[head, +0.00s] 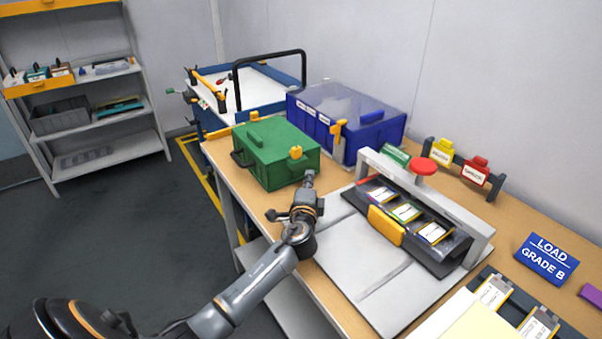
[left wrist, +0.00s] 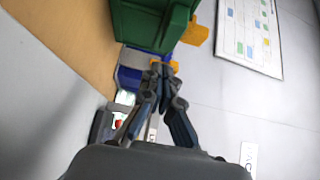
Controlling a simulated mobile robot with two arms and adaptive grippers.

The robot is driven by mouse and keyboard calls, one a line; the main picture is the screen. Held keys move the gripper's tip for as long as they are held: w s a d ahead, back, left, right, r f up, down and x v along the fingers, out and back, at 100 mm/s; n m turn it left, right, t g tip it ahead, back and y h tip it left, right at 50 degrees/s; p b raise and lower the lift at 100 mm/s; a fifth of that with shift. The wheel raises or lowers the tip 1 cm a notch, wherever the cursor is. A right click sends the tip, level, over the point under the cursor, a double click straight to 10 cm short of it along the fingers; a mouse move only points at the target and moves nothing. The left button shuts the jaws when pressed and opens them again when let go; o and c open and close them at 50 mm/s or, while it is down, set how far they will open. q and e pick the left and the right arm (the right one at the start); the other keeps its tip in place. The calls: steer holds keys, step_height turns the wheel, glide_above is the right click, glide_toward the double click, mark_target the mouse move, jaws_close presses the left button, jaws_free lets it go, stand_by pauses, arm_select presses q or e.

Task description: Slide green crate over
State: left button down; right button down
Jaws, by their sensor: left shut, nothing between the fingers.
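The green crate (head: 276,155) is closed, with a lid, a dark side handle and a yellow latch. It stands on the wooden bench top near its far left end, in front of the blue bin. My left gripper (head: 309,178) is shut and empty, at the crate's near right corner. In the left wrist view the shut fingertips (left wrist: 163,68) are close below the crate (left wrist: 150,22); I cannot tell if they touch it. My right gripper does not show.
A blue bin (head: 349,120) with a clear lid stands behind the crate. A grey press fixture (head: 479,246) holding several pouch cells is to the right. A "LOAD GRADE B" sign (head: 547,260) stands at far right. A shelf rack (head: 150,146) is at left.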

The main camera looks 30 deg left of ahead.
mark_target(302, 165)
arm_select(q)
steer(key=shift+w+a, duration=0.2)
steer(key=shift+a, duration=0.65)
steer(key=shift+w+a, duration=0.15)
steer(key=shift+a, duration=0.7)
